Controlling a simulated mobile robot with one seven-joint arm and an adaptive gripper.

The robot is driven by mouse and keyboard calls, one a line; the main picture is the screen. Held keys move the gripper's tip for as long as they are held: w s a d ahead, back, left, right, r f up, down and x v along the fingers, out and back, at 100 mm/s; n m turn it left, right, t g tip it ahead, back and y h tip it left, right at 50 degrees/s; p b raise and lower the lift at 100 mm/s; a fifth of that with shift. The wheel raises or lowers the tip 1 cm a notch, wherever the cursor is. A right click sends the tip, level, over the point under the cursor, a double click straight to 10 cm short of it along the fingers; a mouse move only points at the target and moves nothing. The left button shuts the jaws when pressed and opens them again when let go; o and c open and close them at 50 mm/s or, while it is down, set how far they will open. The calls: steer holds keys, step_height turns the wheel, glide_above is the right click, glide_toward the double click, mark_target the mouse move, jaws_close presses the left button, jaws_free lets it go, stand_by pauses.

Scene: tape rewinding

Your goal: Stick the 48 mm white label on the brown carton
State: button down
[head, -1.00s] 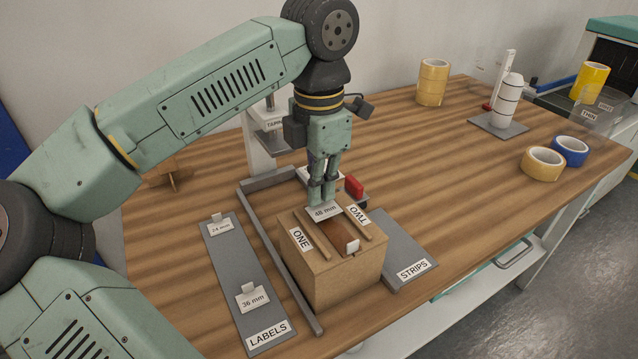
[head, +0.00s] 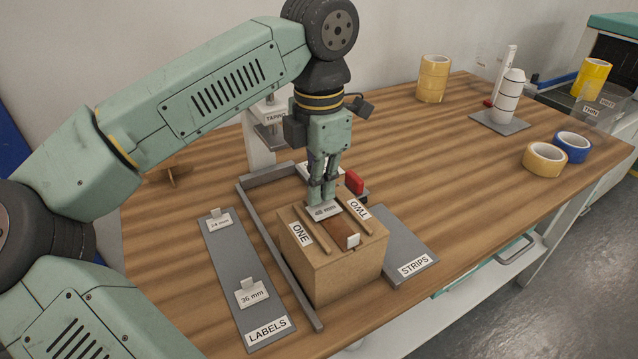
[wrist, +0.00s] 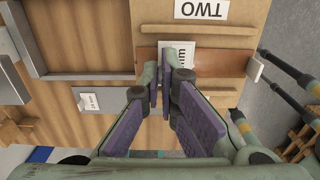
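The brown carton (head: 340,272) stands on the table, with two wooden strips on top marked ONE and TWO. A brown tape band (head: 341,230) runs between them. The 48 mm white label (head: 324,212) lies nearly flat at the carton top, over the band between the strips; whether it touches fully I cannot tell. It also shows in the wrist view (wrist: 177,50), partly covered by the fingers. My gripper (head: 322,201) points down at the label, its fingers close together. They look shut on the label's tab, which they hide.
A grey LABELS plate (head: 232,262) holds the 24 mm and 36 mm labels at left. A grey STRIPS plate (head: 398,240) lies right of the carton. A grey guide frame (head: 283,262) borders the carton. Tape rolls (head: 545,158) sit at the right.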

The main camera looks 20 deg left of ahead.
steer(key=c, duration=2.3)
jaws_free()
steer(key=o, duration=0.6)
steer(key=shift+o, duration=1.1)
steer(key=shift+r, duration=0.15)
steer(key=shift+r+p, duration=2.45)
steer(key=shift+r, duration=0.95)
steer(key=shift+s+f, duration=0.1)
